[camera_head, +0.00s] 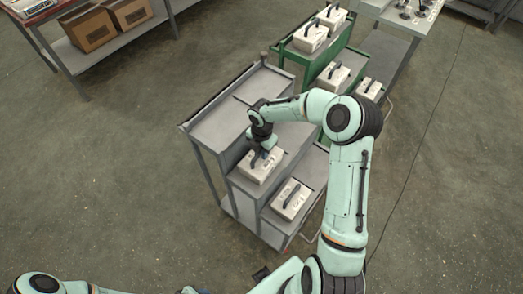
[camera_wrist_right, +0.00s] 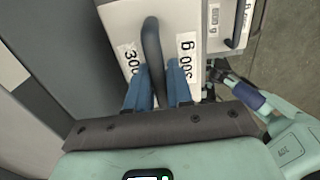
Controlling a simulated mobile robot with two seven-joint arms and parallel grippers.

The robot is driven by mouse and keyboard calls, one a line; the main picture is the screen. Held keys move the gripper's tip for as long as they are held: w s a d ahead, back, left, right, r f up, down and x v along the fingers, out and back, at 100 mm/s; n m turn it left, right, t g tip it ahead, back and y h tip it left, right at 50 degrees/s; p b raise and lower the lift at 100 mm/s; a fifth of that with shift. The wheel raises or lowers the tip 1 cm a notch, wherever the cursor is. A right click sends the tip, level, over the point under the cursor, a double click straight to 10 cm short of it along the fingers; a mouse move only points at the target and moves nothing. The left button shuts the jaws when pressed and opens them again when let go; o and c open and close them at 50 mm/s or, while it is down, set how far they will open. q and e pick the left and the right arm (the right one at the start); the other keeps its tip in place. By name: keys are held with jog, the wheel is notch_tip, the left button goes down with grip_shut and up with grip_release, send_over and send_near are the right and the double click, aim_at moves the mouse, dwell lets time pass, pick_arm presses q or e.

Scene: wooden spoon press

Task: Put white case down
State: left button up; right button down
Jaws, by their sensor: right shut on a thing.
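The white case (camera_head: 257,168) with a dark handle is at the raised step of the grey cart, upright. My right gripper (camera_head: 263,150) is above it, shut on its handle. In the right wrist view the two blue fingers (camera_wrist_right: 160,90) stand on either side of the dark handle, and the case top (camera_wrist_right: 118,15) carries printed labels. The underside is hidden, so I cannot tell whether the case touches the cart. My left arm shows only partly at the bottom left of the head view; its jaws cannot be made out.
The grey cart (camera_head: 222,125) has a bare upper shelf. Another white case (camera_head: 292,200) stands on its lower step, close to the right. A green cart (camera_head: 295,57) behind holds several white cases. A bench with cardboard boxes (camera_head: 88,28) is at the upper left. Floor at left is clear.

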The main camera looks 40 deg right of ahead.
jog(key=shift+r, duration=0.1)
jog(key=c, duration=1)
grip_release()
jog(key=shift+r, duration=0.1)
pick_arm(q)
jog(key=shift+w+r+p, duration=0.55)
jog(key=shift+w+r, duration=0.1)
jog(key=shift+r, duration=0.15)
pick_arm(e)
notch_tip(320, 180, up, 12)
jog(key=shift+f, duration=0.1)
